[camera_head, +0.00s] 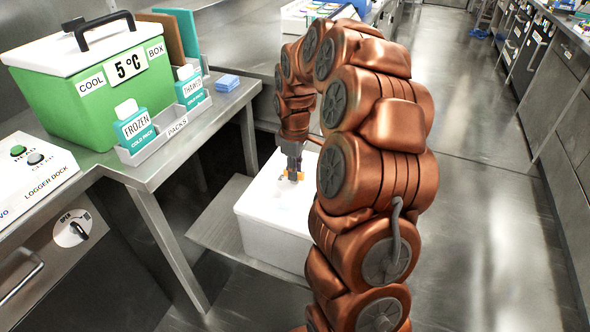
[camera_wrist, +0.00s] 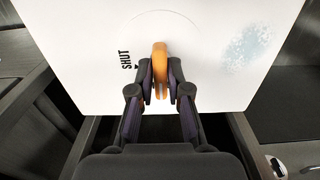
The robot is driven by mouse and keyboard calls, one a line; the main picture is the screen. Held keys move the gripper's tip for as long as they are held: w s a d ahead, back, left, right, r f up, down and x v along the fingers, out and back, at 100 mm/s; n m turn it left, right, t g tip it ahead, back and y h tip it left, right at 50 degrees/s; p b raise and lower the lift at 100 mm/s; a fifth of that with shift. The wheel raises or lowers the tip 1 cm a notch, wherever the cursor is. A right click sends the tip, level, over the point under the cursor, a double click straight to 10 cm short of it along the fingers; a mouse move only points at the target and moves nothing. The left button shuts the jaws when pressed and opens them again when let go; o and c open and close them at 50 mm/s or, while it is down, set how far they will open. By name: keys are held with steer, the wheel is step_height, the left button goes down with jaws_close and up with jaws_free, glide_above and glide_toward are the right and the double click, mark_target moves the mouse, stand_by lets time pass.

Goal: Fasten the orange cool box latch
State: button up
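The orange latch (camera_wrist: 160,55) is a narrow bar on the white lid of the cool box (camera_wrist: 230,85). In the wrist view it points away from my gripper, with the printed word SHUT and a small arrow to its left. My gripper (camera_wrist: 161,78) has a fingertip on each side of the latch and appears shut on it. The head view shows the white box (camera_head: 268,238) low between the bench and my arm, with my gripper (camera_head: 292,176) pointing down at its lid.
The steel bench (camera_head: 190,140) at left holds a green cool box (camera_head: 75,100), a rack of cold packs (camera_head: 160,138) and a blue stack (camera_head: 227,83). The box stands on a low metal shelf (camera_head: 215,225). Open floor (camera_head: 490,220) lies right of my arm.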

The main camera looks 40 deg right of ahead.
jaws_close()
steer(key=shift+m, duration=0.3)
steer(key=m, duration=0.3)
steer(key=shift+m, duration=0.4)
steer(key=m+p, duration=0.1)
steer(key=m, duration=0.3)
steer(key=shift+m, duration=0.3)
steer(key=m+p, duration=0.1)
steer(key=m, duration=0.3)
steer(key=shift+m+p, duration=0.5)
steer(key=shift+m, duration=1.9)
